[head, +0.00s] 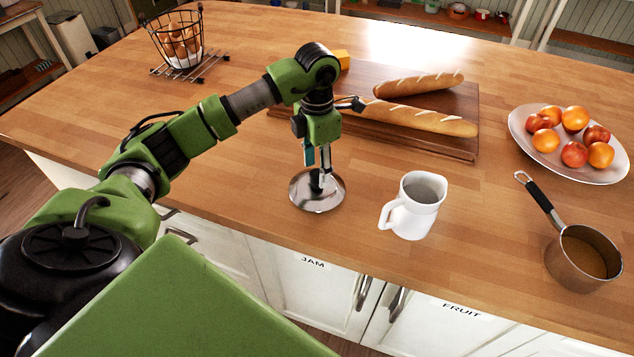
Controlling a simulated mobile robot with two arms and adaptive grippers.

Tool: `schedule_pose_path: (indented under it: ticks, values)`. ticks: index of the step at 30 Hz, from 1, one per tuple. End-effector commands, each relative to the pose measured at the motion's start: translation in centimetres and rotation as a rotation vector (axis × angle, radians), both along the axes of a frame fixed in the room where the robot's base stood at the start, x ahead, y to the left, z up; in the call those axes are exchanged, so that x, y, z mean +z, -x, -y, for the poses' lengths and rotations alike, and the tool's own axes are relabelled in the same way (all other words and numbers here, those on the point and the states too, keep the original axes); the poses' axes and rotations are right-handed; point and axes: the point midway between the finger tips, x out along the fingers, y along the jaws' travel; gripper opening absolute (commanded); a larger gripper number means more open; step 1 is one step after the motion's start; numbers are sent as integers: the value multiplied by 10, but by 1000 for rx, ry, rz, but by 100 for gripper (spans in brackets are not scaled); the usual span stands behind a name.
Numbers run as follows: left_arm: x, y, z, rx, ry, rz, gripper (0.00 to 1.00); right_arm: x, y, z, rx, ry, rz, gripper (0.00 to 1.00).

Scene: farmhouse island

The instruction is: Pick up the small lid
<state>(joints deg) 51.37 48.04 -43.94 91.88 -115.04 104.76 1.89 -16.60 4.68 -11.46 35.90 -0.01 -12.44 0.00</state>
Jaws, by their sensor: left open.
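The small lid (317,198) is a round, shiny metal disc lying on the wooden island top, near its front edge. My left gripper (320,176) points straight down over the lid's middle. It is open, with its fingertips at the lid's knob, which they partly hide. I cannot tell whether the fingers touch the knob. My right gripper is not in view.
A white pitcher (414,206) stands right of the lid. A saucepan (582,258) and a plate (515,128) of fruit are farther right. Behind are a cutting board (462,151) with two baguettes (430,118) and an egg basket (176,38).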

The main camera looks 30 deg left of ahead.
Motion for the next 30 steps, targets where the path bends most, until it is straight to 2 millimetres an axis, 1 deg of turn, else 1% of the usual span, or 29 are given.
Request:
schedule_pose_path:
  ticks: [1,3,6,10,14,15,17,18,19,30]
  values:
    - [-3,2,1,-1,1,-4,45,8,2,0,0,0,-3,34]
    - [-14,1,1,0,1,-3,45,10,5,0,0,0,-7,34]
    - [-23,1,1,1,0,-1,45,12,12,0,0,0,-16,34]
    - [-26,0,1,0,1,2,45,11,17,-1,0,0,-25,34]
    - [-26,0,1,0,0,1,45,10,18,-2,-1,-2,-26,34]
    - [-26,0,1,0,0,1,34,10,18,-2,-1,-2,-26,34]
    - [-26,0,1,0,0,1,19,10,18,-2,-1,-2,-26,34]
    - [-26,0,1,0,0,1,8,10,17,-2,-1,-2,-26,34]
    - [-26,0,1,0,0,1,1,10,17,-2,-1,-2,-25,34]
    - [-24,0,1,0,0,2,0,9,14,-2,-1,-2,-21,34]
